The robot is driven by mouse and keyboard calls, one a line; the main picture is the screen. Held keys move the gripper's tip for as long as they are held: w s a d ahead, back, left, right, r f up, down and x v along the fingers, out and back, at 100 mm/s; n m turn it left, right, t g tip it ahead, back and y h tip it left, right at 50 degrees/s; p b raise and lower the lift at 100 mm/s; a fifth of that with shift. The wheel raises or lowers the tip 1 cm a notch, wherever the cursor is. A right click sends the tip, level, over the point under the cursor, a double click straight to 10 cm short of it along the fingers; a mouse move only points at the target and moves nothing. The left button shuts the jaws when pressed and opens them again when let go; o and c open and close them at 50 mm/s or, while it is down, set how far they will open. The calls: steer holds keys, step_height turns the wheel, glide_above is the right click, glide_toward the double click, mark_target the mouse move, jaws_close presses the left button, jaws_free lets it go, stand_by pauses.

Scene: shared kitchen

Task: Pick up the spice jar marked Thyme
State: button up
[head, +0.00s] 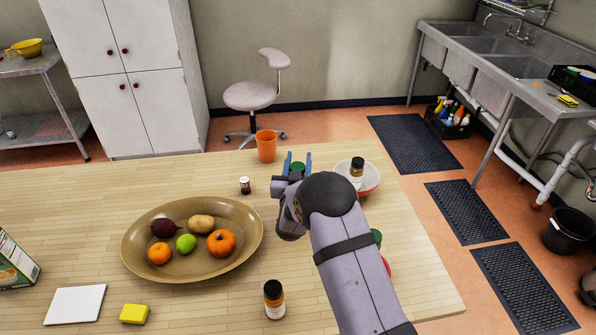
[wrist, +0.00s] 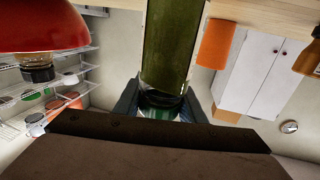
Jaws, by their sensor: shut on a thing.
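My gripper (head: 297,165) is shut on a green spice jar near the far right part of the table. Its green lid (head: 297,168) shows between the blue fingers in the head view. In the wrist view, which looks upside down, the jar's green glass body (wrist: 172,45) runs to the top edge, and my fingers (wrist: 163,105) close around its lid end. No label can be read, so I cannot tell whether it says Thyme. I cannot tell whether its base touches the table. Other jars are a small white-and-dark one (head: 245,185) and a black-capped one (head: 273,300).
A red-and-white bowl (head: 372,181) holding a black-capped jar (head: 357,170) stands just right of my gripper. An orange cup (head: 266,146) stands behind left. A brown platter (head: 143,263) with fruit and vegetables lies left. A green lid (head: 377,237) shows partly behind my arm.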

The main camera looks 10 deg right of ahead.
steer(key=shift+r, duration=0.15)
step_height(320, 180, up, 10)
steer(key=b, duration=0.2)
steer(key=shift+b, duration=0.3)
